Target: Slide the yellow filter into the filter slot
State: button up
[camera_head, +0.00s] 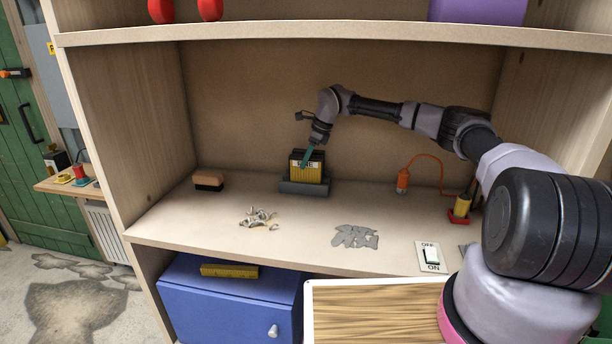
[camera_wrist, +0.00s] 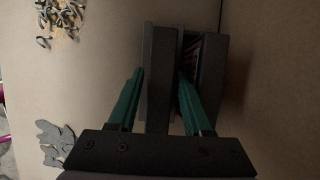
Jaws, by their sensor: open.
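The yellow filter (camera_head: 306,174) is a yellow-faced block with a dark top edge. It stands upright in a dark grey holder (camera_head: 304,188) on the shelf board; I cannot tell how deep it sits. My gripper (camera_head: 306,156) is just above and at the block, reaching down from the right. In the wrist view my gripper (camera_wrist: 160,73) is open, with one green finger on each side of a dark upright plate (camera_wrist: 158,85). A second dark upright plate lies to its right, with a narrow gap between them. No yellow shows in the wrist view.
A brush-like block (camera_head: 208,181) stands to the left. Small curved pieces (camera_head: 258,218) and grey flat scraps (camera_head: 355,236) lie in front. An orange tool (camera_head: 403,181) with a cord and a switch plate (camera_head: 431,256) are to the right. An upper shelf (camera_head: 330,34) hangs above.

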grip_shut()
dwell(1.5)
